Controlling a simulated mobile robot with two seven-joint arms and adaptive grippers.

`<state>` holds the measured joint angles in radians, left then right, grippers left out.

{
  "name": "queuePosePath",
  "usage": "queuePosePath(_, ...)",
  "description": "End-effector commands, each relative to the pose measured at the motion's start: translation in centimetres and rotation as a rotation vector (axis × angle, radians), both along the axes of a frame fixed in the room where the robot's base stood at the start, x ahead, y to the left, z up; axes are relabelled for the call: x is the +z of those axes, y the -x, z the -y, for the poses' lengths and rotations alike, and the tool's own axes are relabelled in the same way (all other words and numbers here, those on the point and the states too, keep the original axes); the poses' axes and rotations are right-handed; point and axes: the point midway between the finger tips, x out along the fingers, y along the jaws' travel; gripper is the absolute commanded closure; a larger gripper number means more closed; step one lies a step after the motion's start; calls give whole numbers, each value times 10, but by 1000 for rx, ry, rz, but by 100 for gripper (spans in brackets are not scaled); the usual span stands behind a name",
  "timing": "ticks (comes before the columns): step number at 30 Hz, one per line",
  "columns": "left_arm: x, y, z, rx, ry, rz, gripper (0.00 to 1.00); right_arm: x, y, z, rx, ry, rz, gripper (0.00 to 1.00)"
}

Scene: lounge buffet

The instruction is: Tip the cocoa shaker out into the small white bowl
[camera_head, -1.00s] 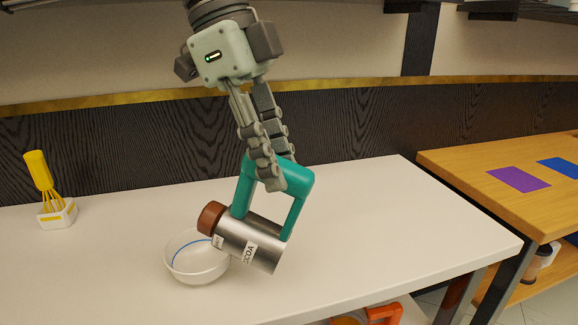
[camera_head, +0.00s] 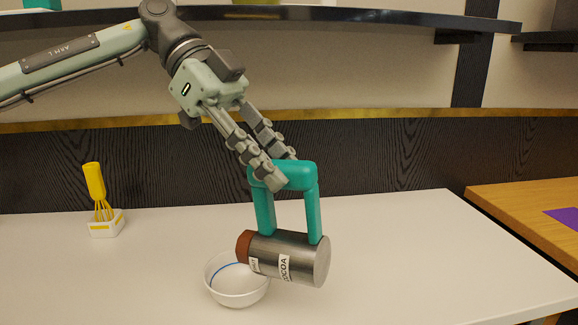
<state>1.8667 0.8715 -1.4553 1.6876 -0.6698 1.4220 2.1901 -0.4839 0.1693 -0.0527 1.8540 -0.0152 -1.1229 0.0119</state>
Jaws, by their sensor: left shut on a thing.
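The cocoa shaker (camera_head: 301,259) is a steel cylinder with a brown cap, a teal handle and a label reading COCOA. It lies nearly horizontal in the air, its capped end pointing left. My left gripper (camera_head: 279,172) is shut on the top bar of the teal handle. The small white bowl (camera_head: 238,295) stands on the white table below the capped end, a blue line showing inside. The cap hides part of the bowl's far right rim. No cocoa shows falling or in the visible part of the bowl. My right gripper is not in view.
A yellow-handled whisk (camera_head: 96,188) stands in a small white holder (camera_head: 105,223) at the left of the white table (camera_head: 400,260). A wooden table (camera_head: 520,205) with a purple sheet (camera_head: 566,220) is at the right. A dark shelf (camera_head: 350,18) runs above.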

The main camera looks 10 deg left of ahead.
Motion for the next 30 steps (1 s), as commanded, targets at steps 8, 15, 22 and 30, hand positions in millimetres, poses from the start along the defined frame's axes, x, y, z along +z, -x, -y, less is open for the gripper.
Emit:
queuePosePath(8,5,-6,-19,4,110,-35,100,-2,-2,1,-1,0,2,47)
queuePosePath(15,7,-11,-35,4,203,-64,100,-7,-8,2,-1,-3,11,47)
queuePosePath(22,8,-16,-50,4,292,-92,100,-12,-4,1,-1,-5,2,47)
queuePosePath(30,7,-21,-68,3,397,-125,100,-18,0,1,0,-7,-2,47)
